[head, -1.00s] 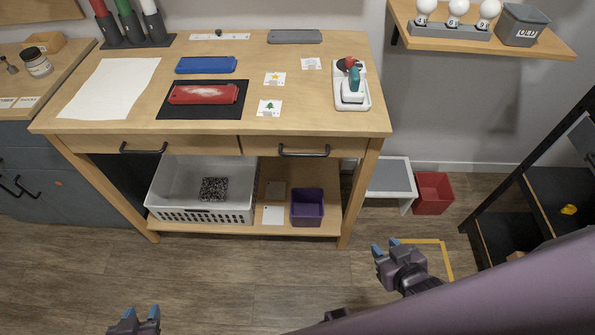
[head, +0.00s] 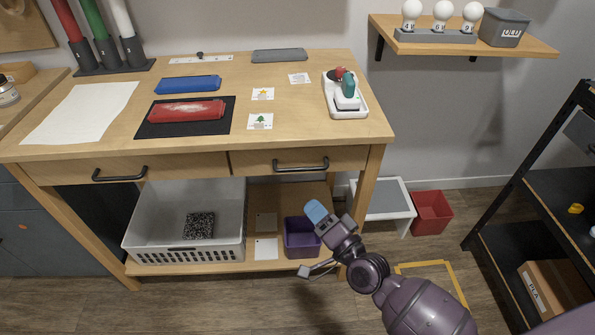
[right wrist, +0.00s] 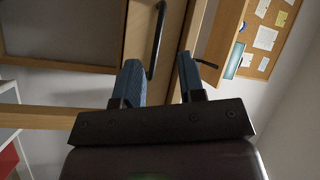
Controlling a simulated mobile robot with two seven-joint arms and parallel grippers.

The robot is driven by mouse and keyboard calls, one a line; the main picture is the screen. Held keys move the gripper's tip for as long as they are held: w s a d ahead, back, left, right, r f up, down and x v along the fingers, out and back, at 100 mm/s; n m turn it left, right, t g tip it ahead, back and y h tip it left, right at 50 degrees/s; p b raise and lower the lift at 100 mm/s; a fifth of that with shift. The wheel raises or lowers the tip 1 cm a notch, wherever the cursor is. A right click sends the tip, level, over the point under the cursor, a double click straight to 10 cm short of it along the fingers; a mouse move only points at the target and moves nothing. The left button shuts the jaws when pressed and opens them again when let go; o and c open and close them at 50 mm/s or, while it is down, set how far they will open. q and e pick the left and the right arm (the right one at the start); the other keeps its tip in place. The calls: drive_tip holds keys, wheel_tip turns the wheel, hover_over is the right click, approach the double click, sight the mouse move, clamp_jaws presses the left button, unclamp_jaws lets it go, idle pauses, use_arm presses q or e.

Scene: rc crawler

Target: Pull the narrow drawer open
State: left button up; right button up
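The narrow drawer (head: 250,162) is the right-hand one of two under the tabletop, and its front looks flush with the table frame. Its dark bar handle (head: 301,167) runs horizontally in the head view. My right gripper (head: 316,212) is below and slightly right of this handle, apart from it, with blue fingertips pointing up toward the drawer. In the right wrist view my right gripper (right wrist: 160,80) is open and empty. There the handle (right wrist: 157,40) lies ahead, lined up between the two fingers. My left gripper is not in view.
The wider drawer (head: 190,167) with its own handle is to the left. Below are a white basket (head: 138,230) and a purple bin (head: 298,240) on the lower shelf. The table's right leg (head: 370,185) is near my right gripper. A grey-topped stool (head: 385,198) and red bin (head: 431,212) stand to the right.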

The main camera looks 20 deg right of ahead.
sight(302, 169)
drive_tip(key=w+m+h, duration=0.1)
drive_tip(key=w+m, duration=0.1)
drive_tip(key=w, duration=0.2)
drive_tip(key=w+r+m+t+h, duration=0.1)
drive_tip(key=w+m, duration=0.1)
drive_tip(key=w, duration=0.2)
drive_tip(key=w+d+m, duration=0.1)
drive_tip(key=w+m, duration=0.1)
drive_tip(key=w, duration=0.2)
drive_tip(key=shift+r+h, duration=0.4)
clamp_jaws()
